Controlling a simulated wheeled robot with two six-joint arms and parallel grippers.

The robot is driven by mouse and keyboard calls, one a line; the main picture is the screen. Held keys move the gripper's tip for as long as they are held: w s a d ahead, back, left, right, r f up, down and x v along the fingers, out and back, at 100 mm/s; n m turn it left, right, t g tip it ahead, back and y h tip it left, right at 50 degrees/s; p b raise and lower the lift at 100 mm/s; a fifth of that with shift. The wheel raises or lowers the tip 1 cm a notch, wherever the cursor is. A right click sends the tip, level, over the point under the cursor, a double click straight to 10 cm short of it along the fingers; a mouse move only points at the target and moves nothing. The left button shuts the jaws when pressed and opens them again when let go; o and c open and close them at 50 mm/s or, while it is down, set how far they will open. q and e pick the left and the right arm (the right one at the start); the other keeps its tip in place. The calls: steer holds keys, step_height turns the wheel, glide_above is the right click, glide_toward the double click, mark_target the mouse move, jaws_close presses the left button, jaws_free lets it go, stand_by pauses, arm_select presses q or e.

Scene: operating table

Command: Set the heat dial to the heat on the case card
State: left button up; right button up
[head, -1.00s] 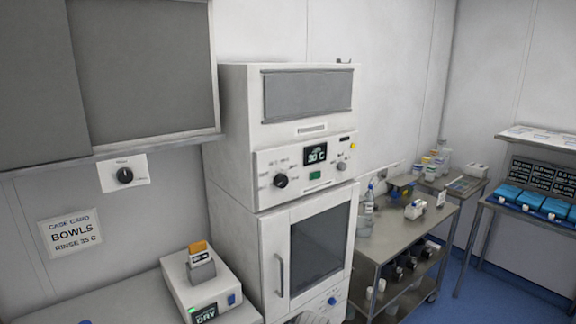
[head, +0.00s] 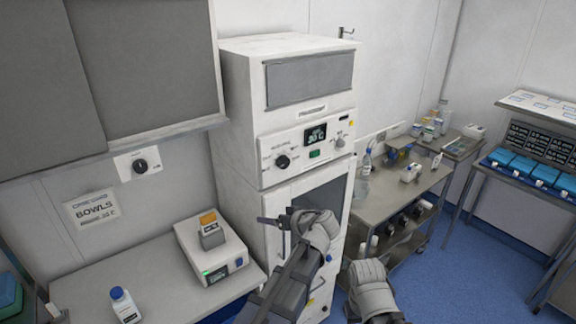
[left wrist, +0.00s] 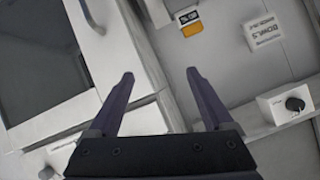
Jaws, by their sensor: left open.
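The white cabinet's control panel has a black dial (head: 283,161) left of a small dark display (head: 315,134), which seems to read 30 C. I take this dial for the heat dial; its labels are too small to read. The case card (head: 91,209) on the wall at left reads BOWLS, RINSE 35 C; it also shows in the left wrist view (left wrist: 263,30). My left gripper (head: 275,218) is in front of the cabinet door, below and apart from the dial. In the left wrist view its fingers (left wrist: 160,73) are open and empty. My right gripper is out of view.
Another black knob (head: 140,166) sits on a wall plate, and a grey knob (head: 340,142) right of the display. A white device (head: 211,250) and a blue-capped bottle (head: 124,305) stand on the left counter. A steel trolley (head: 393,200) stands right of the cabinet.

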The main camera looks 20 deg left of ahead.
mark_target(285, 164)
arm_select(q)
steer(key=w+d+r+n+t+y, duration=0.25)
steer(key=w+d+r+t, duration=0.45)
steer(key=r, duration=0.4)
steer(key=shift+m+g+y, duration=0.25)
steer(key=shift+m+g, duration=0.1)
steer(key=shift+g, duration=0.35)
steer(key=shift+x, duration=4.4)
steer(key=shift+w+d+f, duration=0.1)
steer(key=shift+d+f, duration=0.05)
steer(key=shift+d, duration=0.05)
steer(key=shift+c, duration=0.2)
jaws_close()
